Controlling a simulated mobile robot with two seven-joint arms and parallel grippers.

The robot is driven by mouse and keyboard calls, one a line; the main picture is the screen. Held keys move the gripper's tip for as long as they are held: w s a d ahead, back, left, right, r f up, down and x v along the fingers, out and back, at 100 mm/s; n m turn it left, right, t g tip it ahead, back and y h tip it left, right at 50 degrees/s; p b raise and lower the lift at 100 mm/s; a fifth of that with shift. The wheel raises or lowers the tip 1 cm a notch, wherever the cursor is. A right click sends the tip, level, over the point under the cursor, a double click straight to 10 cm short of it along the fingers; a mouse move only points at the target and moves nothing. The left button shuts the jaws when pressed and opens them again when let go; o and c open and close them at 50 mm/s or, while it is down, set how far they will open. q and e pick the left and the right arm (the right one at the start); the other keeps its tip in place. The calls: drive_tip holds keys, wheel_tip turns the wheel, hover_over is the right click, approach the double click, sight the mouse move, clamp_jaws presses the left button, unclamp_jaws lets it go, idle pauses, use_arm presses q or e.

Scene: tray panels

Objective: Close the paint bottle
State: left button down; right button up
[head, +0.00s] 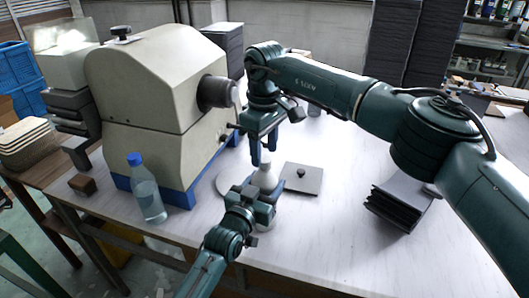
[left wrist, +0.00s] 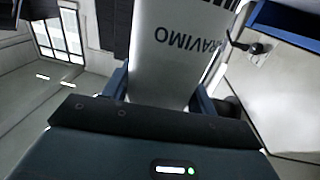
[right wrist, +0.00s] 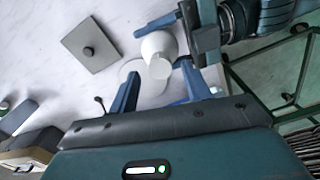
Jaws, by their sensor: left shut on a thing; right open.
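The white paint bottle (head: 267,178) stands on the table, narrowing toward its top. My left gripper (head: 255,197) is shut on its lower body; the lettered side fills the space between the fingers in the left wrist view (left wrist: 177,50). My right gripper (head: 263,152) is open just above the bottle's top, pointing down. In the right wrist view, the bottle (right wrist: 158,45) shows near the open fingers (right wrist: 160,88), with a pale round end toward the camera. I cannot tell whether this end is a cap or the open mouth.
A pale round disc (head: 229,181) lies left of the bottle, and a grey square plate with a dark knob (head: 303,180) lies right. A large beige machine (head: 160,105) stands behind left. A clear blue-capped bottle (head: 146,190) is at left, and dark trays (head: 395,205) at right.

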wheel_tip(320, 180, up, 3)
drive_tip(key=shift+f, duration=0.1)
drive_tip(key=shift+c, duration=0.4)
